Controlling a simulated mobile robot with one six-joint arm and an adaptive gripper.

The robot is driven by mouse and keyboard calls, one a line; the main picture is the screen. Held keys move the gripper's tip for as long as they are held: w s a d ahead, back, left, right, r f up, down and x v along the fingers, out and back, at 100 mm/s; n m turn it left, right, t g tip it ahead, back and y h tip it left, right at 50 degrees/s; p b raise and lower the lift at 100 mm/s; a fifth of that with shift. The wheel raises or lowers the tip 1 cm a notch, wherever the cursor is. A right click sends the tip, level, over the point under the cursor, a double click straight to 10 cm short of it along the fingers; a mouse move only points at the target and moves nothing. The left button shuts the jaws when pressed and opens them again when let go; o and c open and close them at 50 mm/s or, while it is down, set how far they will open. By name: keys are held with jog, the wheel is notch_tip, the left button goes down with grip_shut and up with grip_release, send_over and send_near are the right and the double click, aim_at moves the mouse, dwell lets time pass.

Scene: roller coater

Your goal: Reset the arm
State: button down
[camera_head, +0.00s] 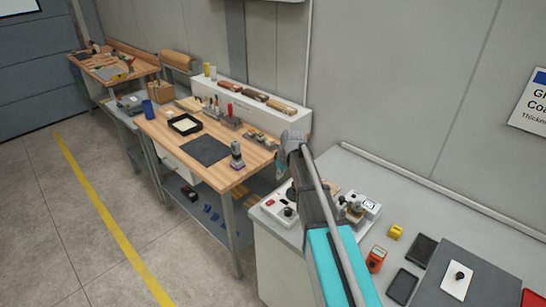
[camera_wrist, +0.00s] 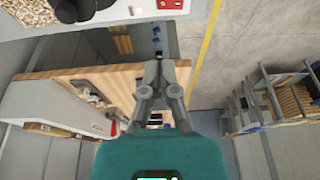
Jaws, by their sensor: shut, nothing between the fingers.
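My arm (camera_head: 335,265) reaches up from the bottom of the head view, with teal and dark grey links. Its light grey end (camera_head: 293,143) shows in front of the near right corner of the wooden workbench (camera_head: 228,182). In the wrist view my gripper (camera_wrist: 168,68) points away from the teal wrist housing. Its grey fingers are shut with nothing held. The wooden bench (camera_wrist: 105,85) shows behind and left of the fingers, sideways in this view. I cannot judge the exact gap to it.
A grey counter (camera_head: 400,215) at right carries a white device (camera_head: 360,207), an orange meter (camera_head: 376,258) and dark pads. The bench holds a black mat (camera_head: 204,150) and a small upright instrument (camera_head: 237,155). Open floor with a yellow line (camera_head: 105,215) lies left.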

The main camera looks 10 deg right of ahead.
jog(key=s+d+f+m+g+h+b, duration=0.1)
jog(key=s+f+m+b, duration=0.2)
jog(key=s, duration=1)
jog(key=s+d+f+m+g+h+b, duration=0.1)
jog(key=s+f+m+b, duration=0.2)
jog(key=s, duration=1.1)
jog(key=shift+d+f+m, duration=0.25)
jog(key=shift+f+m, duration=0.1)
jog(key=shift+m, duration=0.45)
